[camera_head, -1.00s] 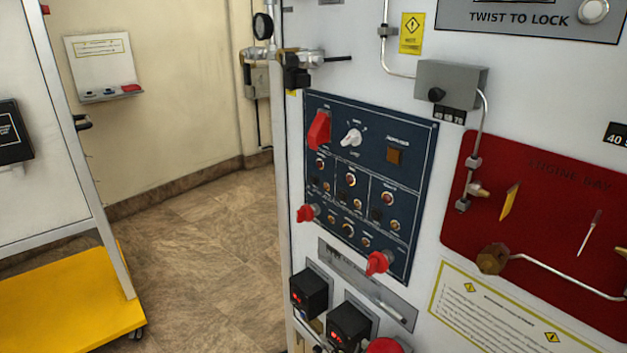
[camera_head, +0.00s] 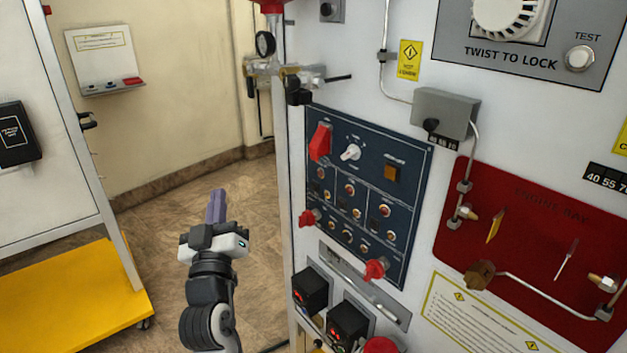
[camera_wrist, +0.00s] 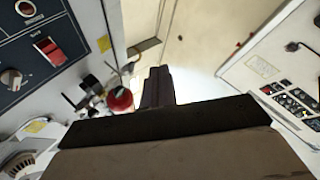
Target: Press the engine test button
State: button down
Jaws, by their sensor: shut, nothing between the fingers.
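A silver round button marked TEST (camera_head: 579,58) sits at the upper right. I cannot tell which one is the engine test button. My gripper (camera_head: 216,205) is shut and empty, left of the panel and apart from it. In the wrist view, the gripper (camera_wrist: 157,88) points away from the panel (camera_wrist: 40,40), which shows at upper left.
A gauge (camera_head: 265,44) and fittings stick out at the cabinet's left edge. Red knobs (camera_head: 375,270) and black boxes (camera_head: 310,290) project at and below the panel's lower edge. A yellow-based cart (camera_head: 80,295) stands left. Floor between cart and cabinet is open.

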aim_at(314, 187)
jog(key=w+d+f+m+g+h, duration=0.2)
jog(key=d+f+h, duration=0.2)
jog(key=d, duration=0.4)
jog(key=shift+f+h+p, duration=0.25)
jog(key=shift+h+p, duration=0.05)
jog(key=shift+h, duration=0.1)
jog(key=shift+w, duration=0.15)
jog(key=w+d+p, duration=0.4)
jog(key=d, duration=0.3)
jog(key=shift+w+d, duration=0.15)
jog(key=shift+w, duration=0.25)
dwell(1.2)
jog(key=shift+w+d, duration=0.25)
jog(key=shift+d, duration=0.1)
